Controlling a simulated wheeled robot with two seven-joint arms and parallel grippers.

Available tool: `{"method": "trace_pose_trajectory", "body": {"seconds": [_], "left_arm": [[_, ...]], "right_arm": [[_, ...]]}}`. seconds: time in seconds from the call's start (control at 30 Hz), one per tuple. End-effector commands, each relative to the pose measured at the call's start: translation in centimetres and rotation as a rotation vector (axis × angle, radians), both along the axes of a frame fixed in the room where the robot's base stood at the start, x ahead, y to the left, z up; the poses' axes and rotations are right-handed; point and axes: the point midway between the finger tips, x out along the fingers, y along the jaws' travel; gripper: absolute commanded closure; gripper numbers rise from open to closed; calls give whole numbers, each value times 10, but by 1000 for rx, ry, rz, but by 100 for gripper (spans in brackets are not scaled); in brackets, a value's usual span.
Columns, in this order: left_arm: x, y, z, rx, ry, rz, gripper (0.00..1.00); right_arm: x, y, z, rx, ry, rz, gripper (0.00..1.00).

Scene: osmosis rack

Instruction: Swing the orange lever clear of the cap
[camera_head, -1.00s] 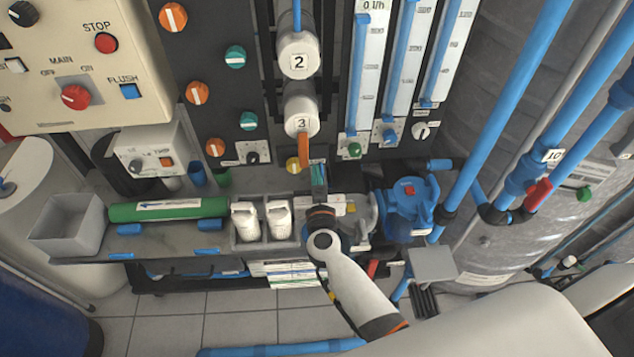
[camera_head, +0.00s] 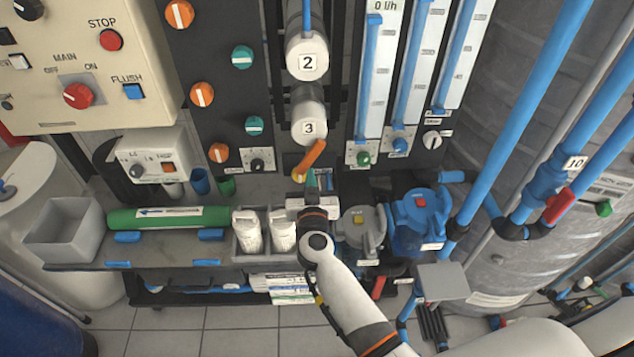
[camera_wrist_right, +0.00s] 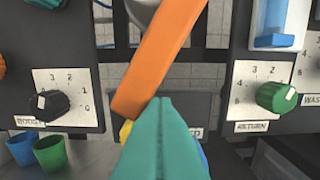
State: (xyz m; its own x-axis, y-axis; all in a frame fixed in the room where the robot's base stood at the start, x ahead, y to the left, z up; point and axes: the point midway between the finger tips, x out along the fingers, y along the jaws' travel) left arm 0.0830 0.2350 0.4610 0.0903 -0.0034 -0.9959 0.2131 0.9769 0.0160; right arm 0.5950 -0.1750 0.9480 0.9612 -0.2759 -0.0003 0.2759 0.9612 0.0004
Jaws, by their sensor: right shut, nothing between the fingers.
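The orange lever (camera_head: 312,157) slants from upper right to lower left, below the white housing marked 3 (camera_head: 308,127). It also slants across the right wrist view (camera_wrist_right: 160,60). A yellow round part (camera_head: 299,174), which looks like the cap, sits at the lever's lower end. In the wrist view only a sliver of yellow (camera_wrist_right: 127,129) shows; the lever and fingers hide the rest. My right gripper (camera_head: 311,174) is shut and empty. Its teal fingertips (camera_wrist_right: 160,100) are just right of the lever's lower end; I cannot tell whether they touch it. My left gripper is out of view.
The black Boost knob (camera_wrist_right: 49,104) and the green Return knob (camera_wrist_right: 277,97) flank the lever. Blue and green cups (camera_wrist_right: 50,154) stand at lower left. A blue pump (camera_head: 420,220) and a grey-lidded housing (camera_head: 360,230) stand right of my right gripper.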

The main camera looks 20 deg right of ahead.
Motion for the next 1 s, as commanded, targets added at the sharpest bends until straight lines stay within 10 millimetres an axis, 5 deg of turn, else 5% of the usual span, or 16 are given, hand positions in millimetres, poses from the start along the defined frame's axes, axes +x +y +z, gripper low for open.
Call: {"method": "trace_pose_trajectory", "body": {"seconds": [0.1, 0.6, 1.0], "left_arm": [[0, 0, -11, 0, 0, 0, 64], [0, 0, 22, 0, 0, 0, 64], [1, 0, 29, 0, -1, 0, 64]], "right_arm": [[2, 7, -2, 3, -2, 0, 100], [9, 31, 17, 1, 0, 1, 100], [10, 36, 20, 0, 0, 0, 100]]}}
